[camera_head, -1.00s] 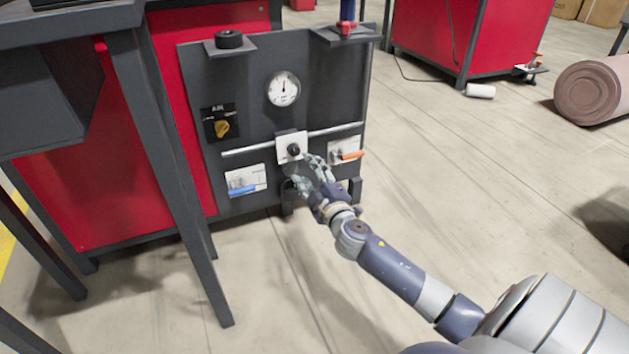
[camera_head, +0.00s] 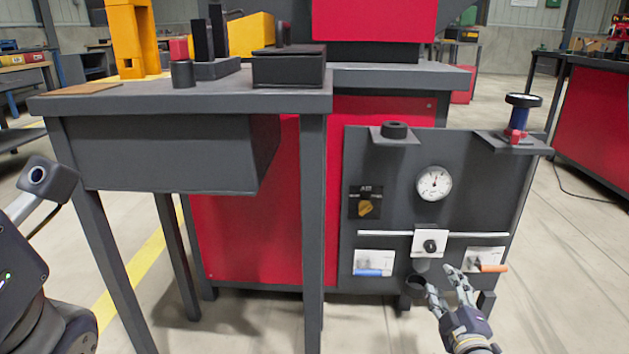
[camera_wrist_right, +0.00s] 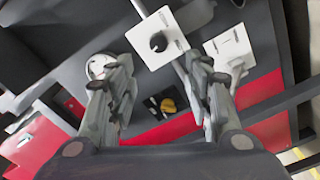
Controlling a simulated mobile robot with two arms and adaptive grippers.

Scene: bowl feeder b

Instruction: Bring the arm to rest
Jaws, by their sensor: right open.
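My right gripper (camera_head: 450,288) is open and empty, low in front of the dark control panel (camera_head: 398,165) in the head view. Its two fingers (camera_wrist_right: 160,105) stand apart in the right wrist view. In the head view the knob plate (camera_head: 430,243) is just above the fingertips. I cannot tell whether any finger touches the panel. At the left edge part of my own dark arm (camera_head: 20,290) shows, but no left gripper fingers are seen.
A grey workbench (camera_head: 190,95) is at left. Floor at right is open.

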